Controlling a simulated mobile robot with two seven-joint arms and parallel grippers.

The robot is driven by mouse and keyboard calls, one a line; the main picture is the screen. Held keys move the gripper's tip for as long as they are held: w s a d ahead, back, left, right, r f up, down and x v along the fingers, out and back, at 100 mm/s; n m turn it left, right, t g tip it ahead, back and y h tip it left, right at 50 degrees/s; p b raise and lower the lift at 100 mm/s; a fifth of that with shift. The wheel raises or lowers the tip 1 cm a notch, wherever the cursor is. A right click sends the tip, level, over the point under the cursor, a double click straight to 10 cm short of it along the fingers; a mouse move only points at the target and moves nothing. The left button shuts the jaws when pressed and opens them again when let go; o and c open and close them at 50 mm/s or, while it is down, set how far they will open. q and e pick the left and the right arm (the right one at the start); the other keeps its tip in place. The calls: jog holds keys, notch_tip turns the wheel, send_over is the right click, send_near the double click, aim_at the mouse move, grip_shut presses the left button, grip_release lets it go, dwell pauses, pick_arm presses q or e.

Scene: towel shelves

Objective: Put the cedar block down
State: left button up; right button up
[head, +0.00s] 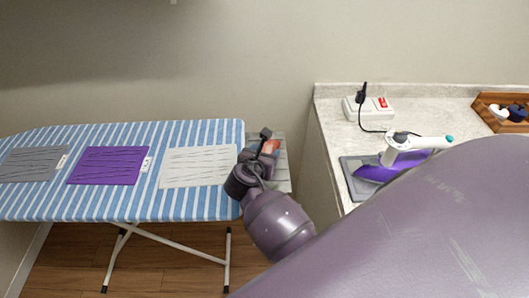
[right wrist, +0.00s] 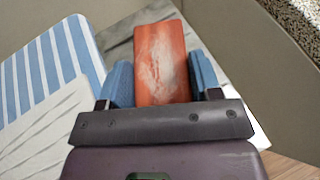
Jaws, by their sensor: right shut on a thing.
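The cedar block (right wrist: 162,55) is a reddish-orange bar with pale worn patches. In the right wrist view it sits between the two blue fingers of my right gripper (right wrist: 160,78), which is shut on it. In the head view my right gripper (head: 264,157) is at the right end of the ironing board, and a bit of the block (head: 271,146) shows beyond it. Below the block is a grey, streaked surface (head: 281,175); I cannot tell whether the block touches it. My left gripper is not in view.
A striped ironing board (head: 200,135) carries grey (head: 32,163), purple (head: 107,166) and white (head: 197,167) cloths. On the right, a pale counter (head: 335,115) holds an iron (head: 400,160) on a grey pad, a socket box (head: 370,108) and a wooden tray (head: 487,112).

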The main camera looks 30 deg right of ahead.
jog(key=shift+f, duration=0.45)
jog(key=o, duration=1.1)
jog(key=v, duration=1)
jog(key=shift+s+a+r, duration=0.1)
jog(key=shift+s+a, duration=0.15)
jog(key=shift+a, duration=0.05)
jog(key=s+d+f+m+g+y, duration=0.1)
jog(key=s+d+m+g+y, duration=0.3)
jog(key=s+m, duration=0.7)
jog(key=s+d+m+y, duration=0.1)
jog(key=s+m+y, duration=0.65)
jog(key=m, duration=0.65)
jog(key=w+f+t, duration=0.5)
jog(key=f+t, duration=0.2)
jog(key=f, duration=0.4)
jog(key=shift+n+t+h, duration=0.4)
jog(key=shift+h, duration=0.05)
